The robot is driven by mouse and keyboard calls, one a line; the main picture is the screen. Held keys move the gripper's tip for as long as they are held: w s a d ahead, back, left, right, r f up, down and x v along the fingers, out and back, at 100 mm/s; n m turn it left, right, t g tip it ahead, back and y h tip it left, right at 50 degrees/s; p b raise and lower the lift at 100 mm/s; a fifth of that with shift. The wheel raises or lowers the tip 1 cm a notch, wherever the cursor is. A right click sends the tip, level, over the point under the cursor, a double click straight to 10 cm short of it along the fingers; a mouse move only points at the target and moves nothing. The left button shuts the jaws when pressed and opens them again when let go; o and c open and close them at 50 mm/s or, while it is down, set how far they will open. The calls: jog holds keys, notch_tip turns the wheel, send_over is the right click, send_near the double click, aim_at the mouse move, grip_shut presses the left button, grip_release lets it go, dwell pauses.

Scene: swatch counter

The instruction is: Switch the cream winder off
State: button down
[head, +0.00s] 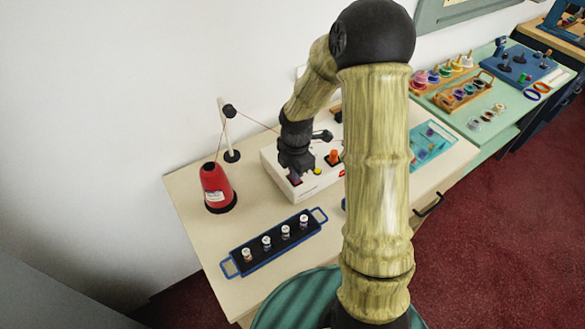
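The cream winder (319,188) is a low box at the middle of the counter, partly hidden behind my arm. An orange knob (334,157) and a yellow button (318,171) show on its top, with a bit of red near its front edge beside my arm. My gripper (295,180) points down over the left end of the winder's top, close to a small dark part there. I cannot tell whether it touches, or whether the fingers are open or shut. No switch position can be made out.
A red thread cone (215,188) stands left of the winder, its thread running over a guide post (228,135). A blue-handled tray (285,252) with several small spools lies in front. A teal mat (432,145) lies to the right. A green counter beyond holds racks of coloured items.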

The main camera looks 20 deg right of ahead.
jog(key=shift+s+f, duration=0.2)
jog(key=shift+s, duration=0.15)
jog(key=shift+w+r+p, duration=0.1)
jog(key=shift+r+p, duration=0.1)
jog(key=shift+p, duration=0.15)
notch_tip(320, 180, up, 14)
jog(key=p, duration=0.3)
jog(key=shift+w+d, duration=0.1)
jog(key=shift+d, duration=0.1)
jog(key=w+d+y+p, duration=0.1)
jog(key=d+g+y+p, duration=0.1)
jog(key=d+y, duration=0.1)
jog(key=shift+w+p, duration=0.3)
jog(key=shift+w, duration=0.1)
dwell(0.4)
